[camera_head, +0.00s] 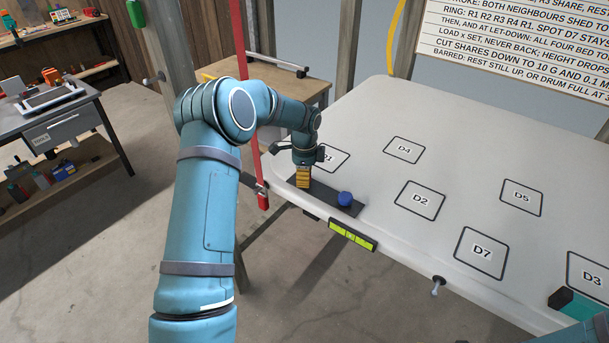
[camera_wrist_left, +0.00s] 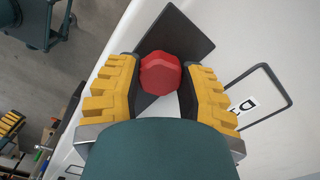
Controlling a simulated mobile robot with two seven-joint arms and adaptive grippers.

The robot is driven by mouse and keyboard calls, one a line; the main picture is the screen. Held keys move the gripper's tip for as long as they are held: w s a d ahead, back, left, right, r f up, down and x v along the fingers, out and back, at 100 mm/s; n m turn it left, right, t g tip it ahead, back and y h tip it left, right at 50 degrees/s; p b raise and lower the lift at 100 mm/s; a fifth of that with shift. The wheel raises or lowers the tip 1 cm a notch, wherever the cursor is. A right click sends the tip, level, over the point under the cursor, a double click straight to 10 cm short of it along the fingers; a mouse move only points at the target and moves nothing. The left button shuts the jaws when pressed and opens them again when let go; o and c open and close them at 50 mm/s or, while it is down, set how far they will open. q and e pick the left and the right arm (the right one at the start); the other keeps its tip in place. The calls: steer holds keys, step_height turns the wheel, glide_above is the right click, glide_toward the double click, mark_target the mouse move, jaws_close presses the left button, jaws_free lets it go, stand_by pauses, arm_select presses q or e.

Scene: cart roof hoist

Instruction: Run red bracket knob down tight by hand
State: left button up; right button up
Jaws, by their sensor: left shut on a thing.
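The red bracket knob (camera_wrist_left: 161,73) sits between the yellow-padded fingers of my left gripper (camera_wrist_left: 160,80) in the left wrist view. The gripper is shut on it, one finger on each side. Below the knob is a dark bracket plate (camera_wrist_left: 185,38). In the head view my left gripper (camera_head: 303,178) points down over the left end of the dark plate (camera_head: 325,197) at the roof edge; it hides the red knob there. A blue knob (camera_head: 345,199) stands on the plate's other end. My right gripper does not show.
The white roof panel (camera_head: 375,140) carries marked squares such as D2 (camera_head: 421,200). A yellow-green level (camera_head: 352,235) is at its edge. A red upright bar (camera_head: 243,100) stands beside my left arm. A dark and teal block (camera_head: 578,303) lies at the right. A workbench (camera_head: 50,110) is far left.

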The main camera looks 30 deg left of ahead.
arm_select(q)
steer(key=shift+w+r+m, duration=0.1)
steer(key=shift+r+m, duration=0.05)
steer(key=shift+m, duration=0.15)
steer(key=o, duration=1.2)
step_height(320, 180, up, 12)
steer(key=shift+f, duration=0.1)
stand_by(0.4)
